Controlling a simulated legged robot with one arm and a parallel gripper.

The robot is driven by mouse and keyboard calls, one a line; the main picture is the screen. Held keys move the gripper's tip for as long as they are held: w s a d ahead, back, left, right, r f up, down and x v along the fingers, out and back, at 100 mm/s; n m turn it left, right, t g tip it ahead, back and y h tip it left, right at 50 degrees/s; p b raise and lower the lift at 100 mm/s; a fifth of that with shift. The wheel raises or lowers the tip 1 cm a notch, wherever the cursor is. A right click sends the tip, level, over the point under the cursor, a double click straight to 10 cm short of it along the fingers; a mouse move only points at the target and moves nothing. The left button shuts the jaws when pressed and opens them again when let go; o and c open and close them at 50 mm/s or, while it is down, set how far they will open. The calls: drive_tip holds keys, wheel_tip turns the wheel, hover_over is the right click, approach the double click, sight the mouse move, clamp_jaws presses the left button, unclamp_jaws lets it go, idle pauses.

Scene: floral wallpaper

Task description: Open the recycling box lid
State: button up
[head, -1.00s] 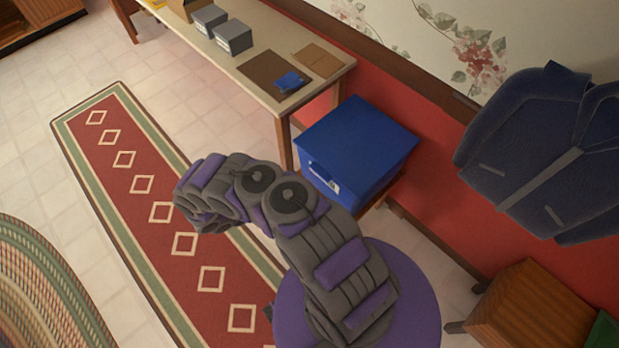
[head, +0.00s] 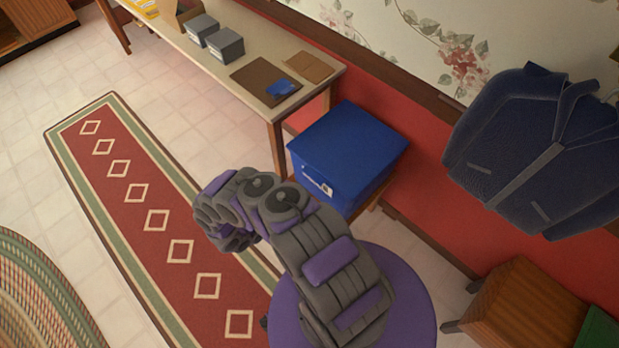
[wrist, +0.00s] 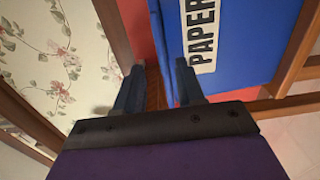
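The blue recycling box (head: 350,145) stands against the red wall with its flat lid shut, just past the end of the long table. Its front bears a small white label and mark. In the wrist view the blue box (wrist: 245,50) fills the right side, with a white "PAPER" label on its face. My gripper (wrist: 158,85) is open and empty, its two dark fingers apart. The right finger is close beside the box face; I cannot tell whether it touches. In the head view my arm is bent in front of the box and the gripper's fingers are hidden.
The long table (head: 225,70) holds grey boxes (head: 225,43), a brown board with a blue item (head: 281,88), and a folder. A dark jacket (head: 540,140) hangs at right above a wooden stool (head: 520,310). A red runner rug (head: 150,200) lies on open floor at left.

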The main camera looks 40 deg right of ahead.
drive_tip(key=d+b, duration=0.1)
drive_tip(key=d, duration=0.7)
drive_tip(key=shift+w+d+b, duration=0.2)
drive_tip(key=shift+w+b, duration=0.15)
drive_tip(key=shift+b, duration=0.05)
drive_tip(key=shift+c, duration=0.4)
drive_tip(key=shift+a, duration=0.1)
clamp_jaws()
